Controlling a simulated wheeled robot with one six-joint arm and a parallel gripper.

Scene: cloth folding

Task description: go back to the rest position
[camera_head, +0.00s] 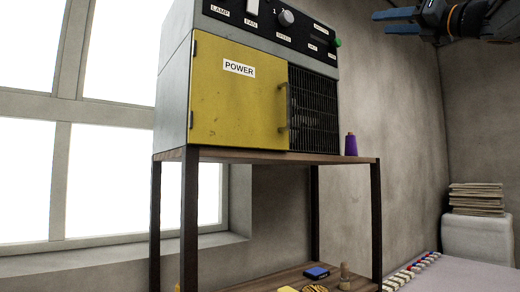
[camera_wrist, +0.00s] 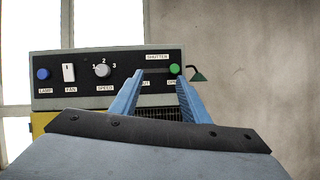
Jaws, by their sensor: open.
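My gripper (camera_head: 396,21) is at the upper right of the head view, with its blue fingers pointing left. In the wrist view my gripper (camera_wrist: 158,88) shows two blue fingers spread apart with nothing between them. The fingers are in front of the control panel (camera_wrist: 112,73), which has a blue lamp button, a white fan switch, a speed knob and a green button (camera_wrist: 175,69). In the head view the green button (camera_head: 337,43) is at the panel's right end, and a clear gap separates it from my gripper.
A grey cabinet with a closed yellow POWER door (camera_head: 235,100) stands on a wooden shelf unit (camera_head: 264,155). A blue box (camera_head: 316,272) lies on the lower shelf. A stack (camera_head: 476,198) sits at right.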

